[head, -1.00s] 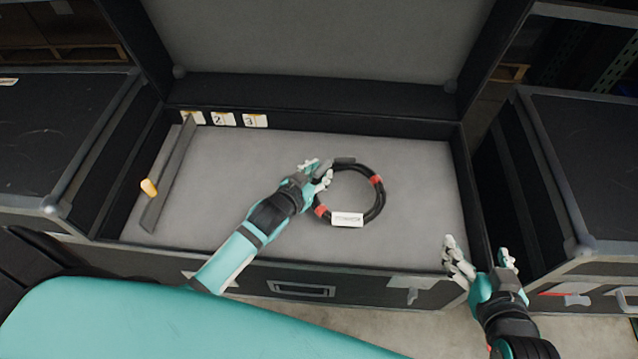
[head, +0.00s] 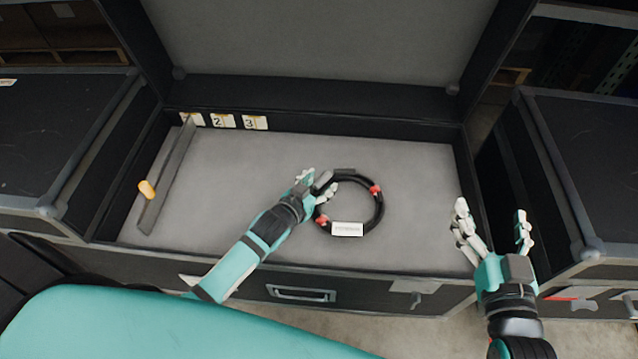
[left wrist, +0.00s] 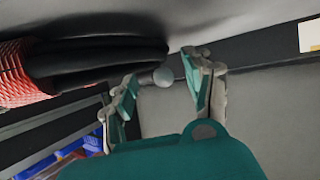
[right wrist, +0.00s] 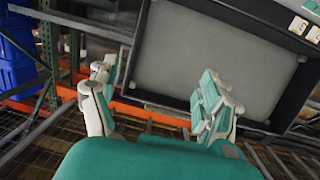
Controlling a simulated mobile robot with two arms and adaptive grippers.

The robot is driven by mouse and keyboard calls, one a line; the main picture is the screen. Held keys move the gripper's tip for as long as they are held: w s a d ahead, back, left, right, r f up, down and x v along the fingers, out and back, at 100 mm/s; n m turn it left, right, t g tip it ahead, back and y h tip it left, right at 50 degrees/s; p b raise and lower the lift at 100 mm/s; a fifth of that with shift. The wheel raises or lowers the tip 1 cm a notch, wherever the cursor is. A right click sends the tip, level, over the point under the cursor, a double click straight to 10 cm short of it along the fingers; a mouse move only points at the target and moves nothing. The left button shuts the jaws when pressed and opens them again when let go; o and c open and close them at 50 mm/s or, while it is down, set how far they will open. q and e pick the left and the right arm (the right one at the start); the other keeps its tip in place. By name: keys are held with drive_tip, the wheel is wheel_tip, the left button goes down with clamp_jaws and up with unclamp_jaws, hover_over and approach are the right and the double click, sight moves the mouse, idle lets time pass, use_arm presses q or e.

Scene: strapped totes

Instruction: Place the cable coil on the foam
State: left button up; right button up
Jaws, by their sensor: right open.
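The cable coil (head: 381,207) is a black ring with red bands and a white label. It lies flat on the grey foam (head: 420,185) inside the open case, right of the foam's middle. My left gripper (head: 318,182) is open at the coil's left side. In the left wrist view the fingers (left wrist: 165,85) stand apart with nothing between them, and the coil (left wrist: 105,55) is beside them, close to one fingertip. Whether they touch is unclear. My right gripper (head: 492,222) is open and empty beyond the case's front right corner; it also shows in the right wrist view (right wrist: 155,95).
A grey divider strip (head: 167,180) with an orange piece (head: 147,190) stands along the foam's left side. Number cards (head: 223,122) line the back wall. The raised lid (head: 320,45) is behind. Dark cases flank both sides. Foam left of my left arm is clear.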

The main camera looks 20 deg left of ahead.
use_arm(q)
drive_tip(key=p+v, duration=0.2)
drive_tip(key=v, duration=0.5)
drive_tip(key=shift+p, duration=0.4)
drive_tip(key=shift+s+r, duration=0.1)
drive_tip(key=shift+s, duration=0.05)
drive_tip(key=s+d+r+g, duration=0.2)
drive_tip(key=s+r+g, duration=0.2)
drive_tip(key=s+r, duration=0.5)
drive_tip(key=shift+s+d+m, duration=0.3)
drive_tip(key=shift+s+m, duration=0.1)
drive_tip(key=shift+s, duration=0.6)
use_arm(e)
drive_tip(key=s+d+f+g+h, duration=0.2)
drive_tip(key=s+f+g, duration=0.4)
drive_tip(key=f, duration=0.4)
drive_tip(key=shift+s+d+g, duration=0.3)
drive_tip(key=shift+d+g, duration=0.3)
drive_tip(key=shift+g, duration=0.1)
use_arm(q)
drive_tip(key=shift+r, duration=0.1)
